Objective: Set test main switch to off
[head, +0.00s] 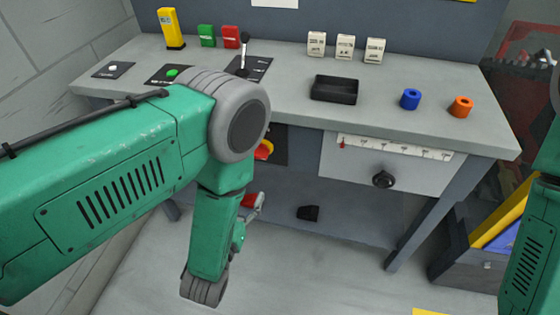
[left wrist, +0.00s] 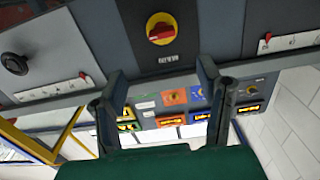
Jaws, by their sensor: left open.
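The main switch (left wrist: 161,29) is a red rotary handle on a yellow disc, set in a dark panel with a white label. Its handle lies roughly crosswise in the left wrist view. In the head view only a sliver of the red and yellow switch (head: 264,150) shows beside my arm, under the bench top. My left gripper (left wrist: 161,72) is open and empty. In the left wrist view its two fingers stand apart, with the switch beyond the tips, roughly centred between them. No contact shows. In the head view my left arm mostly hides this gripper. My right gripper is out of view.
The bench top (head: 285,105) carries a black tray (head: 336,90), a blue ring (head: 410,99), an orange ring (head: 462,106) and a black lever (head: 244,55). A drawer-like panel with a black knob (head: 383,179) is right of the switch. A dark bin (head: 468,262) stands at right.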

